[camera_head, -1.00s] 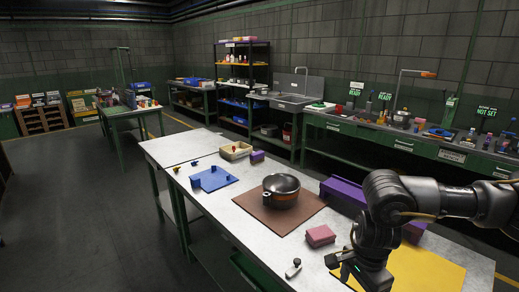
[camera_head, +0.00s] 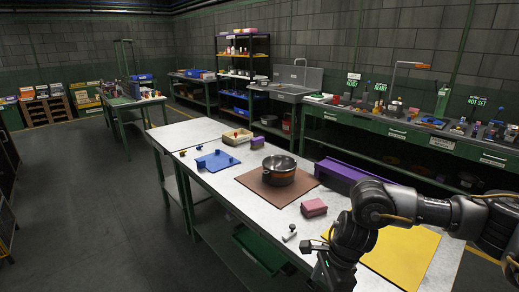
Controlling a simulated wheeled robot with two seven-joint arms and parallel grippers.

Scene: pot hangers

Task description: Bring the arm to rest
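My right arm (camera_head: 430,207) comes in from the right edge and bends down at the bench's near right side. My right gripper (camera_head: 326,268) points downward at the bottom of the view, close to the bench's near edge. Its fingertips are dark and partly cut off, so I cannot see whether they are open or what lies between them. My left arm and gripper are out of view.
A pink block (camera_head: 314,208) and a small white-and-dark item (camera_head: 289,233) lie near my gripper. A yellow mat (camera_head: 412,252) is under and beside my arm. A blue board (camera_head: 217,160) and cream bin (camera_head: 237,137) are farther left.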

